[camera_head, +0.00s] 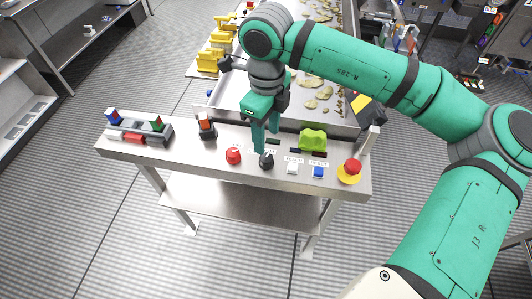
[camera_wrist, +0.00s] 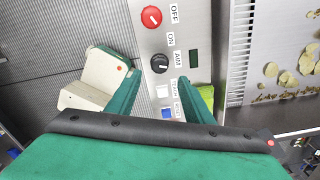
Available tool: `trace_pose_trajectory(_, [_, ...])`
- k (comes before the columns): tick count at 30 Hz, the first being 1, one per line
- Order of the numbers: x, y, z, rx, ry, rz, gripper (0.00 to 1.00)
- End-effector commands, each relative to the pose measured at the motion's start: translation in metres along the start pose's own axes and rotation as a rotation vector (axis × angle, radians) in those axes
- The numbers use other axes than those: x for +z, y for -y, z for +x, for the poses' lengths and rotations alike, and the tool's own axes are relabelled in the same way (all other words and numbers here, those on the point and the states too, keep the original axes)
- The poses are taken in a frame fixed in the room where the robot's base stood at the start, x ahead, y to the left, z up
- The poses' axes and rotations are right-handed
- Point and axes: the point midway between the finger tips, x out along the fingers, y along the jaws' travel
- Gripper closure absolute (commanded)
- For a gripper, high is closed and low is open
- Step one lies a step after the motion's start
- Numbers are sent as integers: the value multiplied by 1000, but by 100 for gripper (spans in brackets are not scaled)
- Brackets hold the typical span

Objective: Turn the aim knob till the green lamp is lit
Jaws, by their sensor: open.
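The aim knob is a black round knob (camera_head: 266,160) on the steel panel, and it also shows in the wrist view (camera_wrist: 159,63) beside an "AIM" label. My gripper (camera_head: 265,142) is open over the panel just behind the knob, fingers pointing down. In the wrist view its green fingers (camera_wrist: 160,82) are spread either side, with the knob just beyond the line between the tips. I see no finger contact. A small dark green window (camera_wrist: 194,57) is beside the label, not glowing; I cannot tell if it is the lamp.
A red knob (camera_head: 233,155) is left of the aim knob. A white button (camera_head: 292,169), a blue button (camera_head: 318,172) and a red mushroom button (camera_head: 350,167) on yellow are to the right. A bright green block (camera_head: 313,139) is behind them. Small coloured parts stand at the left end.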

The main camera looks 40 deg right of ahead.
Motion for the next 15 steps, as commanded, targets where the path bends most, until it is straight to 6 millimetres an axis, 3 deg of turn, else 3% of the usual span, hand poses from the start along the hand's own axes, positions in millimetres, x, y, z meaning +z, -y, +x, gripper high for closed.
trace_pose_trajectory(9, [0, -2, 57, 5, 2, -1, 53])
trace_pose_trajectory(15, [1, -1, 79, 3, 2, -1, 53])
